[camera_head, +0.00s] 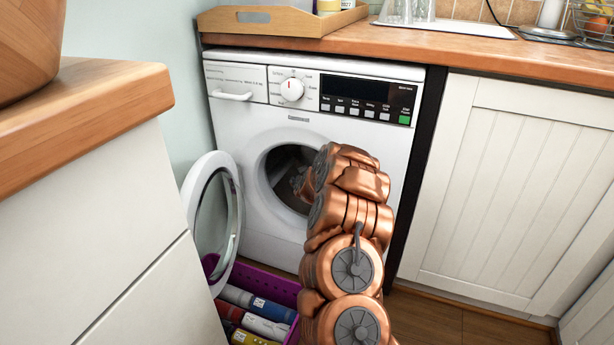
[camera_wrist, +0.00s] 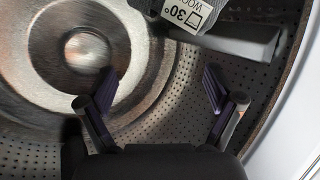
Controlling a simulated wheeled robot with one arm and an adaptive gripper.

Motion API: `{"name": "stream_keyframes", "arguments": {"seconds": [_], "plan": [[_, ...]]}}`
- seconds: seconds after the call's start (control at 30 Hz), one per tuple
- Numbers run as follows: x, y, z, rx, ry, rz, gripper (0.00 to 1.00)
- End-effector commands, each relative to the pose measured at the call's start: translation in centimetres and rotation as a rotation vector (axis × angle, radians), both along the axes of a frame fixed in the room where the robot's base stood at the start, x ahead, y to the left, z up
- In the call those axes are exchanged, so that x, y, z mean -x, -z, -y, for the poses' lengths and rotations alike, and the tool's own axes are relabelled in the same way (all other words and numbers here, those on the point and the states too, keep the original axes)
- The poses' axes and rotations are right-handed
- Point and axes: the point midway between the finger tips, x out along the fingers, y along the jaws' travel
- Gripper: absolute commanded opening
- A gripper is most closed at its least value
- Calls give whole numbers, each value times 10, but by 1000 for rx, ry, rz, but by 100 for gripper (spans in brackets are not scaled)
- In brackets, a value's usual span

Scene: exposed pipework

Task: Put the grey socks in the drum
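The washing machine drum (camera_wrist: 165,120) fills the wrist view as perforated metal with a round, shiny boss at the left. In the head view its dark opening (camera_head: 283,168) is partly hidden by my arm. A grey item (camera_wrist: 240,42) with a white label reading "30°" is inside the drum, at the top of the wrist view beyond my fingertips; it looks like the grey socks, cut off by the frame edge. My gripper (camera_wrist: 158,85) is inside the drum, fingers apart, with nothing between them. The item appears apart from the fingers.
The round washer door (camera_head: 214,222) stands open to the left. Below it, a purple basket (camera_head: 268,284) holds several rolled items in white, red, yellow and blue. A white cabinet (camera_head: 40,230) flanks the left, and another cabinet (camera_head: 510,190) the right. A wooden tray (camera_head: 275,22) sits on the worktop.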

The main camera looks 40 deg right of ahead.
Motion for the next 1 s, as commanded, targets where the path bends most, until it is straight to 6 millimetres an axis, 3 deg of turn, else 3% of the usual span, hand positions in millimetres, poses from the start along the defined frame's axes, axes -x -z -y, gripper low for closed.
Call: {"name": "stream_keyframes", "arguments": {"seconds": [0.47,1.0], "plan": [[4,-1,0,-1,3,-1,100],[46,-23,-26,-2,3,-2,100]]}}
